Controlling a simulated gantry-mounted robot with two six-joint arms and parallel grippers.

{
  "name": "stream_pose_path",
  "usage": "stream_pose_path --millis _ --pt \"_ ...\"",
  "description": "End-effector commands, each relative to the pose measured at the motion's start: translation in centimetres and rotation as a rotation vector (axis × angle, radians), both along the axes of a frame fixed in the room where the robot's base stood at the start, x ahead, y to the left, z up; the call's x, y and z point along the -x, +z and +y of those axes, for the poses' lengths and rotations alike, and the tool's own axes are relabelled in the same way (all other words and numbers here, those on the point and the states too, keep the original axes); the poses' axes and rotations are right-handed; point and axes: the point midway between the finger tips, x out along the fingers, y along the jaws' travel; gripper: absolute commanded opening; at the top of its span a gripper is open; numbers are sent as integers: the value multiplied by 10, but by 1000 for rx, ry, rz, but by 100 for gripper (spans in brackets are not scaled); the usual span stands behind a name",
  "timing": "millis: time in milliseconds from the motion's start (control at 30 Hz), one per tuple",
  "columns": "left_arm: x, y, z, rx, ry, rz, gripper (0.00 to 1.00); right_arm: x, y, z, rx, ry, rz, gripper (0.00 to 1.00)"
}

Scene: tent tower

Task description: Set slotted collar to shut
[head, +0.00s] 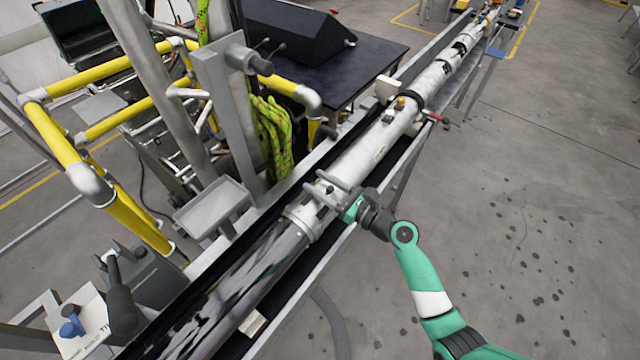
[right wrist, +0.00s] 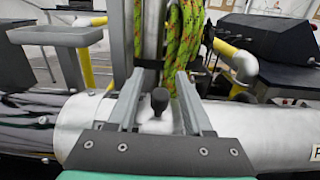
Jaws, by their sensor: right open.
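The slotted collar (head: 303,222) is a pale ring around the long tube, where the white section meets the dark glossy section. In the right wrist view the white tube surface (right wrist: 85,125) runs across behind my gripper. A dark knob (right wrist: 159,101) stands up from it between my fingers. My right gripper (head: 316,183) is over the tube by the collar, its fingers apart. In the right wrist view my right gripper (right wrist: 160,76) is open, one finger on each side of the knob, with no visible grip on it. I cannot tell whether the collar is open or shut. My left gripper is not in view.
The tube lies in a long metal trough (head: 215,262). A grey upright post (head: 228,120) with green rope (head: 272,135) and a small metal tray (head: 212,207) stand left of it. Yellow rails (head: 70,150) are farther left.

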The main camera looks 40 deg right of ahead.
Motion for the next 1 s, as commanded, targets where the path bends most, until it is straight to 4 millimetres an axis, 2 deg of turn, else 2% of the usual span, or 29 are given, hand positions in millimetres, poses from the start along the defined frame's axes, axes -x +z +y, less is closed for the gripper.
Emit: stream_pose_path --millis 167,200,467,1000 --pt "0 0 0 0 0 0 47 0 0 0 0 0 0 51" --pt "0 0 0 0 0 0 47 0 0 0 0 0 0 47" --pt "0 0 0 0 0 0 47 0 0 0 1 0 0 0" --pt "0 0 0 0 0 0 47 0 0 0 1 0 0 0"
